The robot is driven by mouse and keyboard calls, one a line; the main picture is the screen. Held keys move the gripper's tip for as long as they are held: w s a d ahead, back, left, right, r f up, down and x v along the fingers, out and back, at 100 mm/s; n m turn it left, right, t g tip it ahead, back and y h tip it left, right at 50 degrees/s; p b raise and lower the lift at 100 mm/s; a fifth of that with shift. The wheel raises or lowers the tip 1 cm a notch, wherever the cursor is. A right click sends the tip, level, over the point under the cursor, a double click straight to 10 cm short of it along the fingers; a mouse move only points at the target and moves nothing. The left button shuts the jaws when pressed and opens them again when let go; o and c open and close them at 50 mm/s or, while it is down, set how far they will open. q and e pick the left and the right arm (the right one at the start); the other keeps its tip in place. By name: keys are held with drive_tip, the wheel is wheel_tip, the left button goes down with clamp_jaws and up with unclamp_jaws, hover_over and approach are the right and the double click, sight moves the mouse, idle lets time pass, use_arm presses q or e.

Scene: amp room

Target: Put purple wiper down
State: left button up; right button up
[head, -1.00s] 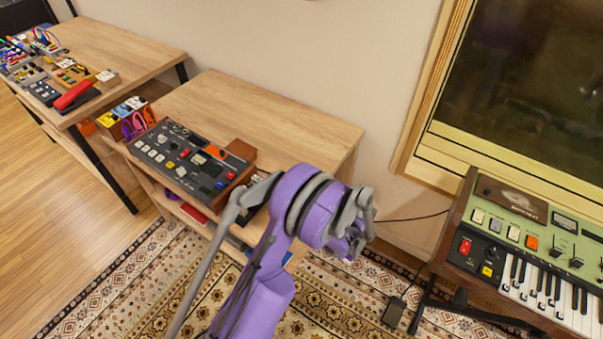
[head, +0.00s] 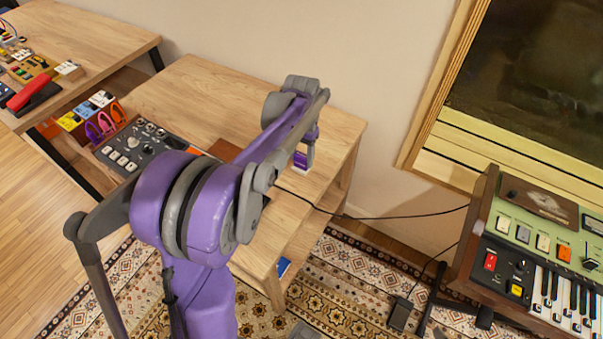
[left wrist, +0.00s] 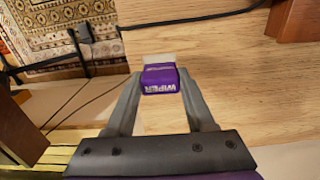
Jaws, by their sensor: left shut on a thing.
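The purple wiper (left wrist: 160,84) is a small purple block with white lettering and a pale edge. In the left wrist view it sits between the two grey fingers of my left gripper (left wrist: 160,80), which is shut on it. In the head view the wiper (head: 301,160) shows small below the end of my left arm, over the right end of the wooden table (head: 215,95). My left gripper (head: 309,153) is partly hidden there by my arm. The pale edge is close to the tabletop; I cannot tell whether it touches. My right gripper is not in view.
A dark control panel (head: 135,145) with knobs stands on the table's left front, partly behind my arm. A black cable (head: 400,217) runs across the table toward the keyboard (head: 535,250) at right. Bare wood lies around the wiper. Small coloured boxes (head: 90,110) stand left.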

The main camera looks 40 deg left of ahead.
use_arm(q)
drive_tip(key=shift+f, duration=3.5)
drive_tip(key=shift+f+b, duration=0.2)
drive_tip(key=shift+b, duration=0.2)
drive_tip(key=o, duration=1.3)
drive_tip(key=shift+r, duration=0.1)
